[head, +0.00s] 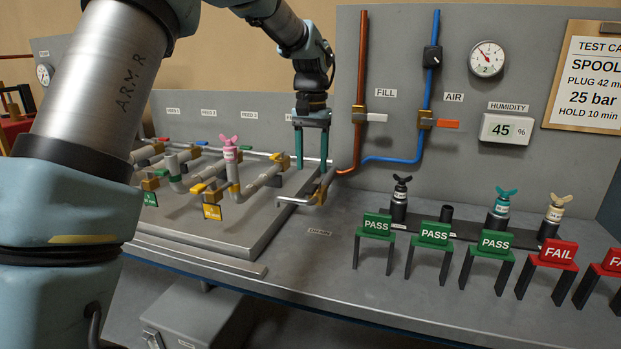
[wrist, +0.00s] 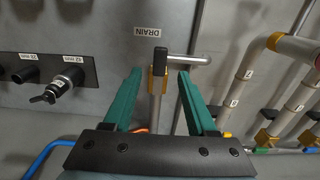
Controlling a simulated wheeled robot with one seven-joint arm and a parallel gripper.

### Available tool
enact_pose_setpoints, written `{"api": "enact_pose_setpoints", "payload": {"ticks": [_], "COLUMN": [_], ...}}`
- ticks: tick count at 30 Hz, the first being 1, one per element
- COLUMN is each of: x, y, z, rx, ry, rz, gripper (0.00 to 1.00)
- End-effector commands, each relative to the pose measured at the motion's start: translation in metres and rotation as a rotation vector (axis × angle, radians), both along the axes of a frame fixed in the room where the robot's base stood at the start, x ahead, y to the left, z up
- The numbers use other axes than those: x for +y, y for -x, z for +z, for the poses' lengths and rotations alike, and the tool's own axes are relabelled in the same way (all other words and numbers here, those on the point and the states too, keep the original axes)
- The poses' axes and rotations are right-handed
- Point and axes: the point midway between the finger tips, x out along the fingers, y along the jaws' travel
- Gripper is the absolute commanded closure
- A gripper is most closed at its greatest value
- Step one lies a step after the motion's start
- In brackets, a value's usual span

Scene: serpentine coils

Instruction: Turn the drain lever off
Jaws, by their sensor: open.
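The drain valve has a brass body (wrist: 151,82) on a grey pipe, below the DRAIN label (wrist: 148,30) in the wrist view. A dark lever end (wrist: 159,56) shows at the valve, and a grey pipe elbow turns right beside it. In the head view the DRAIN label (head: 319,232) lies on the bench, with the valve behind it, small and partly hidden. My gripper (head: 311,168) has two green fingers and points down over the valve. In the wrist view my gripper (wrist: 160,74) is open, one finger each side of the valve; contact cannot be told.
The fill lever (head: 376,117) and orange air lever (head: 447,124) stand on the back panel to the right. Pipe coils with small coloured levers lie left on a raised plate (head: 232,231). Plugs and PASS (head: 376,224) and FAIL (head: 558,252) stands fill the right bench.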

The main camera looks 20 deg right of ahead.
Motion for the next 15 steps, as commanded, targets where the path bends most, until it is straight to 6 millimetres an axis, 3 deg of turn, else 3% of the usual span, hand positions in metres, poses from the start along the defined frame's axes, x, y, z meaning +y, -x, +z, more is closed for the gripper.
{"api": "enact_pose_setpoints", "payload": {"ticks": [6, 15], "x": [0.0, 0.0], "y": [0.0, 0.0], "z": [-0.035, -0.053], "rx": [0.002, -0.001], "ry": [-0.002, 0.001], "rz": [0.0, 0.001], "gripper": [0.43, 0.43]}}
